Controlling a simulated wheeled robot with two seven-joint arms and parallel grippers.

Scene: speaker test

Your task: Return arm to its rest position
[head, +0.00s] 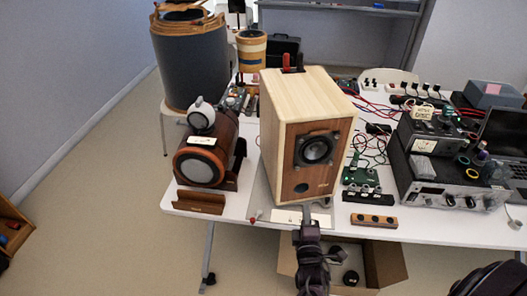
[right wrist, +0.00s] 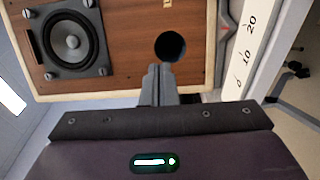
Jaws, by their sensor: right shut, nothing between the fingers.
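My right gripper (head: 308,214) is shut and empty, low in front of the wooden speaker box (head: 285,110). In the right wrist view its closed fingers (right wrist: 160,72) point at the box's front, just beside the round port hole (right wrist: 170,46). I cannot tell whether the fingertips touch the box. The box stands upright near the table's front edge, with a dark speaker cone (head: 317,149) on its front and red and black clips (head: 293,62) on top. My left gripper is not in view.
The white table (head: 345,225) is crowded. A cylindrical wooden speaker (head: 202,166) lies left of the box. Green circuit boards (head: 361,176), cables and a grey amplifier (head: 440,184) are at the right. An open cardboard box (head: 385,265) sits below the front edge.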

